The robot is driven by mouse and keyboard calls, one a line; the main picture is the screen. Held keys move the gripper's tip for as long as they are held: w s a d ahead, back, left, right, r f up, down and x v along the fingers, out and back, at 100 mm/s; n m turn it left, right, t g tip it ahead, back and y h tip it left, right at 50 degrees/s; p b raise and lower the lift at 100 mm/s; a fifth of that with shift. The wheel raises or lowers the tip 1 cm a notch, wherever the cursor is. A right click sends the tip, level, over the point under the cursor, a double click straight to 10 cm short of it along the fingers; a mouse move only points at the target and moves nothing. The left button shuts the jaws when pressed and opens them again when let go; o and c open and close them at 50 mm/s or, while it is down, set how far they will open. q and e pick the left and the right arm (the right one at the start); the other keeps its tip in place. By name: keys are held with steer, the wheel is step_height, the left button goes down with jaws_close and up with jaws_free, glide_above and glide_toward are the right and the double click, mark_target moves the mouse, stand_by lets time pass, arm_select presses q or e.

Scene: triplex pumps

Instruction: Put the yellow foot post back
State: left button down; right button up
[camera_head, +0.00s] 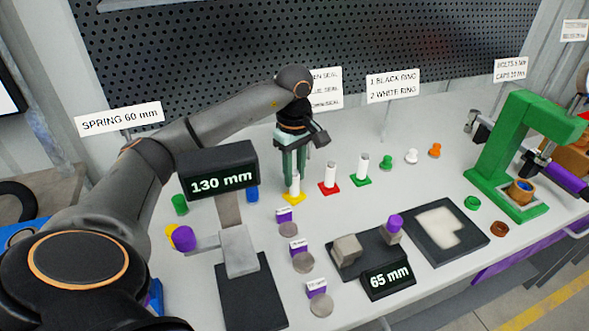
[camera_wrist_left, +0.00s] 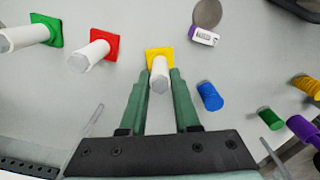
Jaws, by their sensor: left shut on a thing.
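The yellow foot post, a white post on a square yellow foot (camera_head: 293,198), is upright on or just above the grey table at the left end of a row of similar posts. My left gripper (camera_head: 294,172) comes down from above and is shut on its white post. In the left wrist view the two green fingers (camera_wrist_left: 161,78) flank the white post (camera_wrist_left: 160,72), with the yellow foot (camera_wrist_left: 159,52) beyond the tips. The red foot post (camera_head: 329,180) and the green foot post (camera_head: 362,171) stand to its right. My right gripper is not in view.
A blue cylinder (camera_head: 252,194) and a green one (camera_head: 180,205) stand left of the gripper. The 130 mm gauge (camera_head: 223,182) and 65 mm gauge (camera_head: 388,280) are in front. A green press (camera_head: 503,150) is at right; a pegboard (camera_head: 230,50) rises behind.

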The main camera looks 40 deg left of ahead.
arm_select(q)
steer(key=shift+f, duration=0.1)
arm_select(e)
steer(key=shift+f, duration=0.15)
arm_select(q)
steer(key=c, duration=0.6)
jaws_free()
steer(key=shift+c, duration=0.2)
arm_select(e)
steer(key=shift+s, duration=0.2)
arm_select(q)
step_height(320, 180, up, 12)
steer(key=p, duration=0.2)
steer(key=shift+p, duration=0.3)
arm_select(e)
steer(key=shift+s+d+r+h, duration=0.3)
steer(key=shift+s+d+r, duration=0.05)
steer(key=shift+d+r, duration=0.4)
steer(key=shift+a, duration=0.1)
